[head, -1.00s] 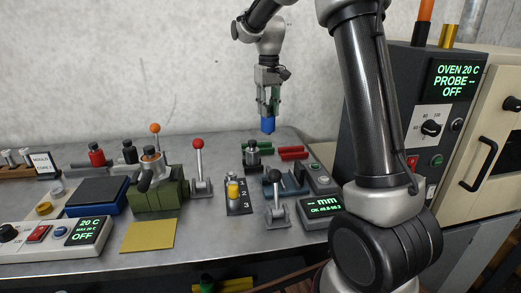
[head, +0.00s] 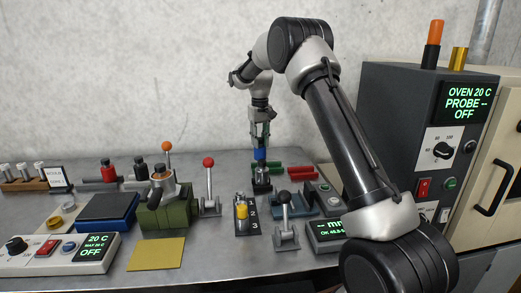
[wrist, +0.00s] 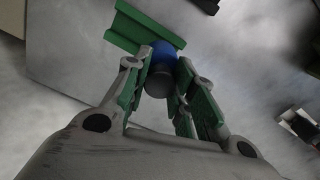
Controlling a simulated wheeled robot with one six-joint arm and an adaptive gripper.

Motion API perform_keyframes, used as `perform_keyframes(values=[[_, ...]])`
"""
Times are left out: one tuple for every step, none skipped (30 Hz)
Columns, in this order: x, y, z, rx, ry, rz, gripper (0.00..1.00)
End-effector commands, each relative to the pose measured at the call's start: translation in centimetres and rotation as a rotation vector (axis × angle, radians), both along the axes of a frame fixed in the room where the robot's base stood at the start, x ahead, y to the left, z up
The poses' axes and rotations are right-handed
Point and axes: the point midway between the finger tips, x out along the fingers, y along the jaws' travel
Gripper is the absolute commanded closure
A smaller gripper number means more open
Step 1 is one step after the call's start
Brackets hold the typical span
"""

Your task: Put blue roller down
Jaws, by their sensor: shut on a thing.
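The blue roller (head: 260,154) is held upright between the fingers of my gripper (head: 261,143), low over the back of the steel bench. In the wrist view the blue roller (wrist: 162,54) shows between the green-padded fingers of my gripper (wrist: 162,78), with its dark end towards the camera. Its lower end is close to a dark metal fixture (head: 262,179) in the head view. I cannot tell whether they touch. A green block (wrist: 140,27) lies just beyond the roller in the wrist view.
Red rods (head: 297,170) lie right of the roller. A black-knobbed lever (head: 284,212), a red-knobbed lever (head: 209,180) and a green fixture (head: 165,214) stand nearer. The oven (head: 420,130) stands at right. The yellow mat (head: 156,254) is bare.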

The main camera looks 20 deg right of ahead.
Motion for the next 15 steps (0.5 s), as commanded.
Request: perform_keyframes(values=[[0.0,0.0,-0.6,0.0,0.001,0.0,1.0],[-0.1,0.0,-1.1,0.0,0.002,0.0,1.0],[-0.1,0.0,-1.8,0.0,0.004,0.0,1.0],[-0.1,0.0,-2.2,0.0,0.002,0.0,1.0],[0.0,0.0,-2.6,0.0,0.001,0.0,1.0],[0.0,0.0,-3.0,0.0,0.001,0.0,1.0],[0.0,0.0,-3.1,0.0,0.0,0.0,1.0],[0.0,0.0,-3.2,0.0,-0.001,0.0,1.0],[0.0,0.0,-3.2,0.0,-0.001,0.0,1.0],[0.0,0.0,-3.2,0.0,-0.002,0.0,1.0],[0.0,0.0,-3.2,0.0,-0.001,0.0,1.0],[0.0,0.0,-3.2,0.0,-0.001,0.0,1.0],[0.0,0.0,-3.2,0.0,-0.001,0.0,1.0],[0.0,0.0,-3.2,0.0,-0.001,0.0,1.0],[0.0,0.0,-3.3,0.0,-0.001,0.0,1.0]])
